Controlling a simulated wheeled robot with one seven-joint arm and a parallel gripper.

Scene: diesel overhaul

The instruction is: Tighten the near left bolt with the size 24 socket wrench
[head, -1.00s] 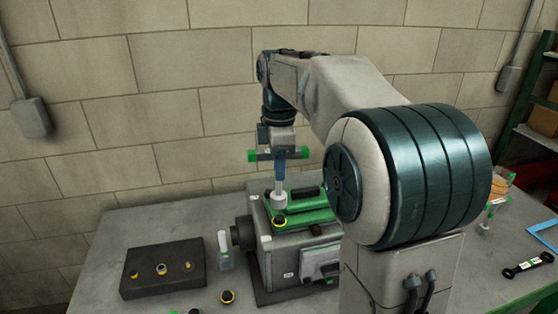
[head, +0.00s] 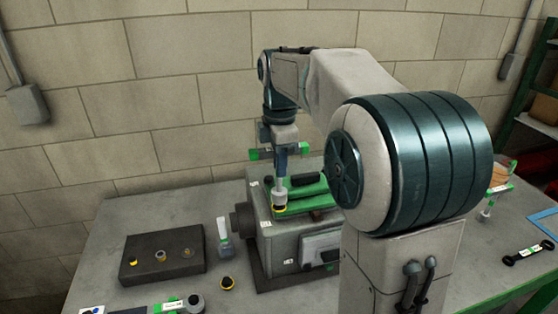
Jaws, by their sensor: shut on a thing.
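My gripper (head: 282,147) is shut on the socket wrench (head: 281,172), whose blue-grey shaft points straight down. A crossbar with green ends shows at the wrench's top. Its size mark cannot be read. The pale socket at its lower end stands over the near left bolt (head: 280,209) on the green engine cover (head: 302,202). Only the bolt's yellow rim shows below the socket; its head is hidden. The grey engine block (head: 285,240) stands on the table. Its right side is hidden behind my arm.
A dark block with several bolts or sockets (head: 145,273) lies on the left. A yellow-rimmed part (head: 227,283) lies in front. A labelled tool (head: 172,306) lies at the lower edge, and a black wrench (head: 528,253) at the right.

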